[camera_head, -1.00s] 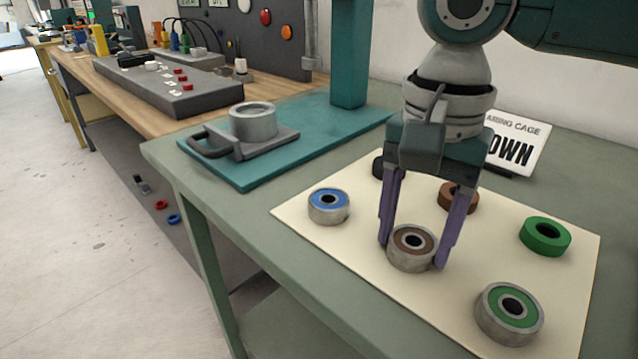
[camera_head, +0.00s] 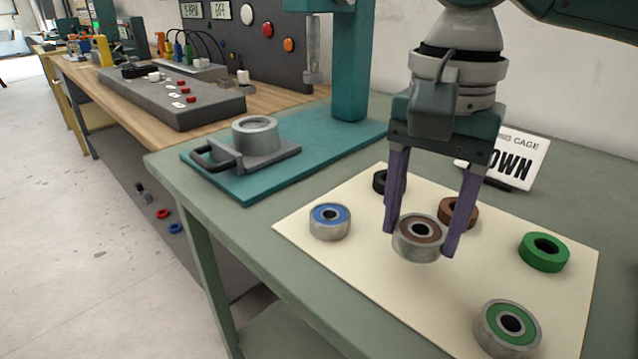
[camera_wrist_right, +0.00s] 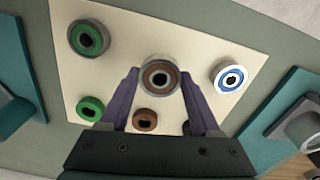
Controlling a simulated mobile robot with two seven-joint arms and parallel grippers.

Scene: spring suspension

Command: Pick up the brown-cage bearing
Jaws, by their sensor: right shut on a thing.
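The brown-cage bearing (camera_head: 418,240) is a silver ring with a brown inner face and a dark bore. My right gripper (camera_head: 422,238) is shut on it, with one purple finger at each side. The bearing appears raised a little above the cream mat (camera_head: 330,262). In the right wrist view the bearing (camera_wrist_right: 160,77) sits between the two fingertips (camera_wrist_right: 160,82). My left gripper is not in view.
On the mat are a blue-cage bearing (camera_head: 330,221), a green-cage bearing (camera_head: 508,329), a solid green ring (camera_head: 544,251), a brown ring (camera_head: 462,212) and a black ring (camera_head: 381,181). A sign (camera_head: 517,160) stands behind. A press with a teal base (camera_head: 250,187) and grey fixture (camera_head: 256,137) is at left.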

